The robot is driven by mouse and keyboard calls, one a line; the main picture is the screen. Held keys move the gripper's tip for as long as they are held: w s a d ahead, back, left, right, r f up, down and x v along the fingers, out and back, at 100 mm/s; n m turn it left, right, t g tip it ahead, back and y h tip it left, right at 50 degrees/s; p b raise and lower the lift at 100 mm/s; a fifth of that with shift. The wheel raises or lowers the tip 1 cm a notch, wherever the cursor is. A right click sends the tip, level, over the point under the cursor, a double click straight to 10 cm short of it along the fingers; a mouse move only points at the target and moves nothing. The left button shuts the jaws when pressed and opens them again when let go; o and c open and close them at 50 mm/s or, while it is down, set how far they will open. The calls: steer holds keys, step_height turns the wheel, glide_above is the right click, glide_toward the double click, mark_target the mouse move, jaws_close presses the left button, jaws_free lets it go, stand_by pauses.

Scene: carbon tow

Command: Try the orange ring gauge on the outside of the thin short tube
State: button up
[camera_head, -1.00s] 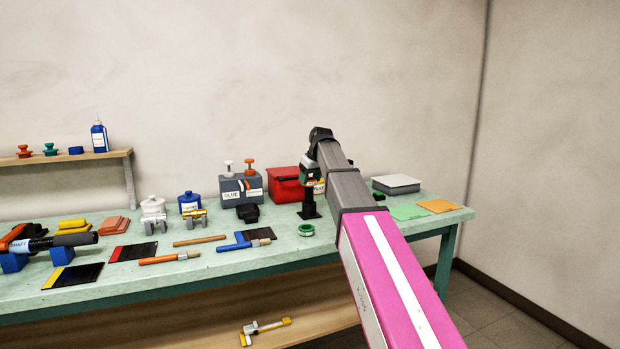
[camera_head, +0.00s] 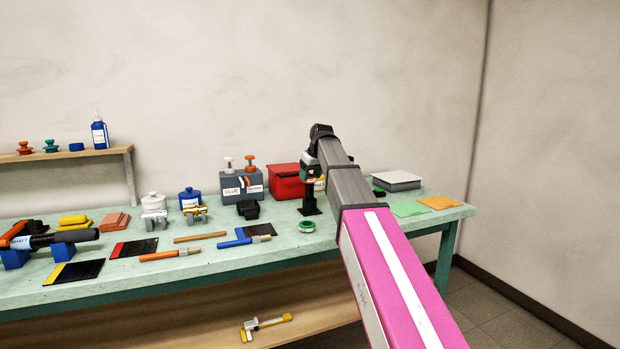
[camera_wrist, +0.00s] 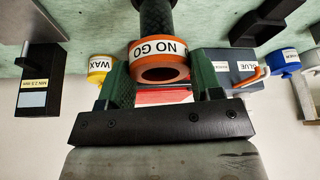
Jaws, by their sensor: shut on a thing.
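The orange ring gauge (camera_wrist: 160,50) has a white band reading "NO GO". My gripper (camera_wrist: 161,72) is shut on it, with one green finger on each side. A short dark tube (camera_wrist: 155,17) with a woven look stands on the bench and meets the ring in the upside-down wrist view. The ring is at the tube's free end. I cannot tell whether it is around the tube or only against its end. In the head view the tube (camera_head: 310,194) stands on a black base below my gripper (camera_head: 308,173), and the ring is hard to make out.
A green ring (camera_head: 305,227) lies in front of the tube. A red box (camera_head: 285,183), a grey glue holder (camera_head: 240,187) and a yellow wax tin (camera_wrist: 101,68) are close by. A grey flat box (camera_head: 397,181) and coloured sheets (camera_head: 438,202) lie to the right.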

steer(key=shift+r, duration=2.05)
steer(key=shift+s, duration=0.1)
